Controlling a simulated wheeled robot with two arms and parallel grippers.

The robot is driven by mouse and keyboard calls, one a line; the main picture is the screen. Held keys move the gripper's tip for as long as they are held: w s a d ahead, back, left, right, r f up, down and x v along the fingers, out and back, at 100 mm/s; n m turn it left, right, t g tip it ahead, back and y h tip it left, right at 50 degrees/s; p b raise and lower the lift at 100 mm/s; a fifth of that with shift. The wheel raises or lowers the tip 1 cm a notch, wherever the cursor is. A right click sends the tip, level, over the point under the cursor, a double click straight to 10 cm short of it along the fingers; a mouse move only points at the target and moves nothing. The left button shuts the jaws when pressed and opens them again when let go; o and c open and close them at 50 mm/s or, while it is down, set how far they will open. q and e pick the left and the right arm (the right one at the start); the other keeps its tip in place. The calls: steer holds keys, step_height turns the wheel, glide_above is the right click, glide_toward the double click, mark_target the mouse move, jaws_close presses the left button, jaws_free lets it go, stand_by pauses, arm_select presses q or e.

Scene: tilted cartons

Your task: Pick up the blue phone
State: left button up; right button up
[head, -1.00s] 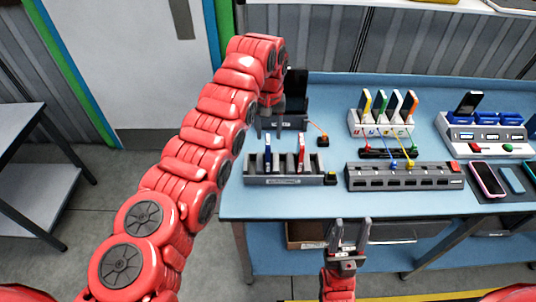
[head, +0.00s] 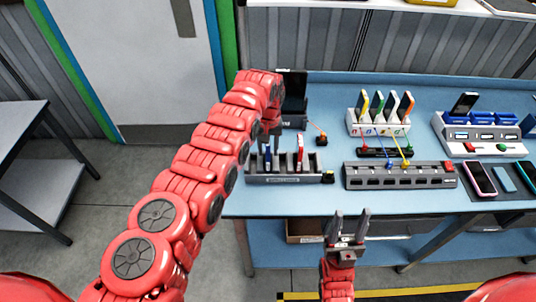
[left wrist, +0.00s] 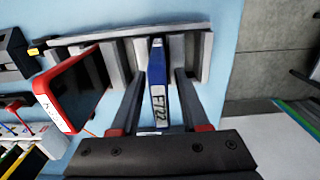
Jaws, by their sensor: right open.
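The blue phone (left wrist: 158,88) stands on edge in a slot of the grey rack (left wrist: 80,39); its white label strip faces my wrist camera. In the head view the blue phone (head: 267,155) is partly hidden by my left gripper (head: 270,142). In the left wrist view, my left gripper (left wrist: 160,82) is open, one finger on each side of the phone, with gaps visible between. In the head view the rack (head: 285,179) sits at the table's left front. My right gripper (head: 350,218) is open and empty in front of the table edge.
A red phone (left wrist: 72,90) stands in the same rack, just left of the blue phone. A grey power strip (head: 400,178), a white stand with several phones (head: 378,127) and a dark device (head: 294,90) stand on the blue table (head: 330,208).

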arm_select(q)
jaws_close()
steer(key=shift+r, duration=0.1)
